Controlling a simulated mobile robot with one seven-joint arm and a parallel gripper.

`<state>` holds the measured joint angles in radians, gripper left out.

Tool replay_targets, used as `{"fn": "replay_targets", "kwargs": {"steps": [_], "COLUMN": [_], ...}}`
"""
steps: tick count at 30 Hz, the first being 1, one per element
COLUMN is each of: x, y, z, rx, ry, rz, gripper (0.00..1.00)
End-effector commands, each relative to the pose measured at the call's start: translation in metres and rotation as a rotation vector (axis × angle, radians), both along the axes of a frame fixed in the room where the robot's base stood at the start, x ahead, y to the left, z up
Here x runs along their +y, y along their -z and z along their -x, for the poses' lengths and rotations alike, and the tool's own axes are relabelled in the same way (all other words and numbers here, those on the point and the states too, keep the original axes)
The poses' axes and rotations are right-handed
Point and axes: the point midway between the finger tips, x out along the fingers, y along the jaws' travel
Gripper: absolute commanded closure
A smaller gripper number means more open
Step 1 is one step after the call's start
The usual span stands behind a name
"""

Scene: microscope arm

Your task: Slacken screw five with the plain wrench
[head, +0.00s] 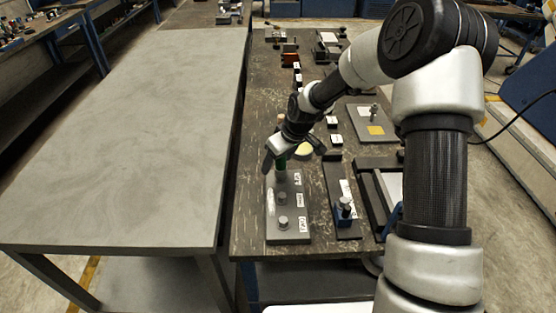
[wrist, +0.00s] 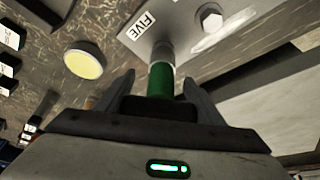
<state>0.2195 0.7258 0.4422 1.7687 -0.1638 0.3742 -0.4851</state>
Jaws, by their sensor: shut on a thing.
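My gripper (head: 292,158) is shut on a green-handled tool, which I take to be the wrench (head: 281,168). In the wrist view the green handle (wrist: 160,80) stands between my two fingers, and its pale end points at the grey screw plate (wrist: 150,42) beside the label FIVE (wrist: 144,23). Screw five is hidden, so I cannot tell whether the wrench sits on it. The screw plate (head: 274,236) lies near the table's front edge. Two other screws (head: 283,198) (head: 283,222) stand on it in front of the wrench, and a hex screw head (wrist: 210,18) shows in the wrist view.
A dark rack with a blue-based upright piece (head: 343,212) lies right of the plate. Several white-labelled blocks run up the table. The grey table (head: 140,120) at left is bare.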

Motion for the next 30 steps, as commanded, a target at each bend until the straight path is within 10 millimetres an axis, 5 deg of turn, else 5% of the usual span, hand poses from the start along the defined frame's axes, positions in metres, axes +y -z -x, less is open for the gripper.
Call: {"fn": "replay_targets", "kwargs": {"steps": [30], "x": [0.0], "y": [0.014], "z": [-0.001], "rx": [-0.001], "ry": [-0.007], "rz": [0.0], "gripper": [0.73]}}
